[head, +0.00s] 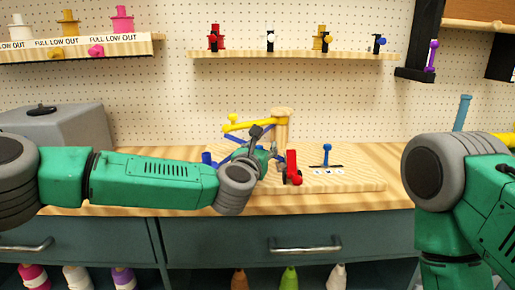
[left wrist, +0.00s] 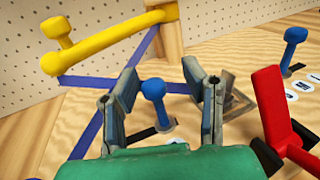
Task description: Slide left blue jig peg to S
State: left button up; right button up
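The left blue jig peg (left wrist: 154,92) has a round knob and stands in a dark slot in the wooden board in the left wrist view. My left gripper (left wrist: 160,84) is open, with one finger on each side of this peg; I see gaps between peg and fingers. It also shows in the head view (head: 262,147), where it hides the peg. A small white label (left wrist: 176,141) lies by the slot, mostly hidden by my gripper, its letter unreadable. A second blue peg (head: 327,155) stands to the right by white labels. My right gripper is out of view.
A yellow arm (left wrist: 110,40) on a wooden post (head: 281,125) reaches over the board behind my left gripper. A red lever (head: 291,167) stands close to its right. Blue strips (left wrist: 88,130) cross the board. A grey box (head: 60,125) sits at the left.

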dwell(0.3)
pick_arm(q)
jog(key=v, duration=1.2)
